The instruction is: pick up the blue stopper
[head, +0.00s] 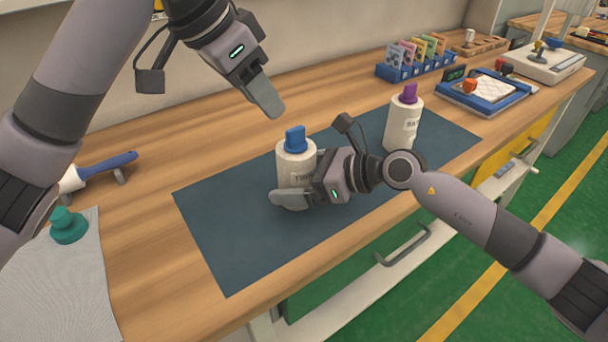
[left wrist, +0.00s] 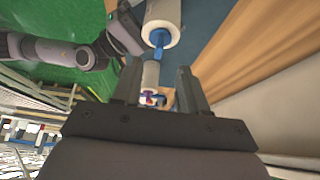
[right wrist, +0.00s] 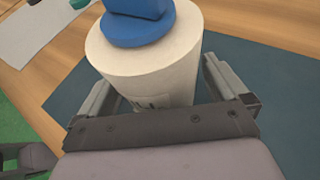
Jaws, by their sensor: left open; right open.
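The blue stopper (head: 295,139) sits in the top of a white bottle (head: 291,164) standing upright on the dark mat. It also shows in the left wrist view (left wrist: 159,38) and at the top of the right wrist view (right wrist: 139,22). My right gripper (head: 297,182) is open, with its fingers on either side of the white bottle's body; I cannot tell whether they touch it. My left gripper (head: 264,97) is open and empty, above and a little left of the blue stopper. It is apart from the stopper.
A second white bottle (head: 402,122) with a purple stopper (head: 408,93) stands on the mat (head: 235,252) to the right. A green stopper (head: 68,225) lies on a pale cloth (head: 75,285) at left, near a blue-handled tool (head: 105,168). A blue rack and trays stand farther back right.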

